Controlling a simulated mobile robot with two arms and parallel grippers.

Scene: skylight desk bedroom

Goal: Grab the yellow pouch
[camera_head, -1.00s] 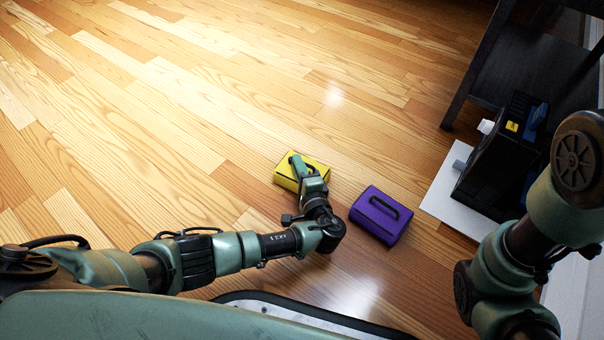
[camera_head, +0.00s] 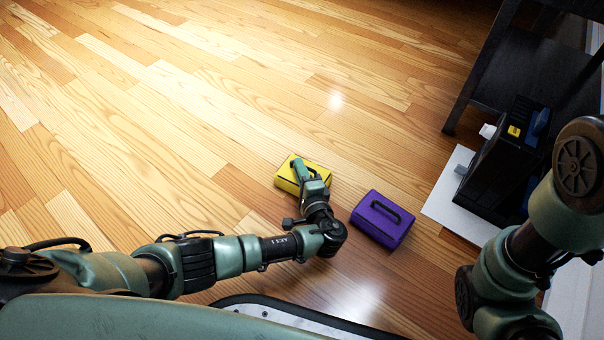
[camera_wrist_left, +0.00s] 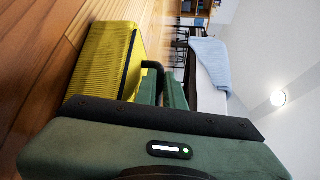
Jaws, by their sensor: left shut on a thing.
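The yellow pouch (camera_head: 290,177) lies on the wooden floor in the head view, with a dark handle on its top. My left gripper (camera_head: 299,165) is over the pouch and shut on its handle. In the left wrist view, the ribbed yellow side of the pouch (camera_wrist_left: 103,62) shows at the left, and the dark handle runs to the green fingers of my left gripper (camera_wrist_left: 165,92). The gripper hides part of the pouch. The fingertips of my right gripper are not in view.
A purple pouch (camera_head: 382,219) with a black handle lies on the floor just right of my left wrist. A black box-shaped device (camera_head: 500,160) stands on a white sheet (camera_head: 447,205) at the right, by a dark shelf (camera_head: 520,75). The floor ahead and left is clear.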

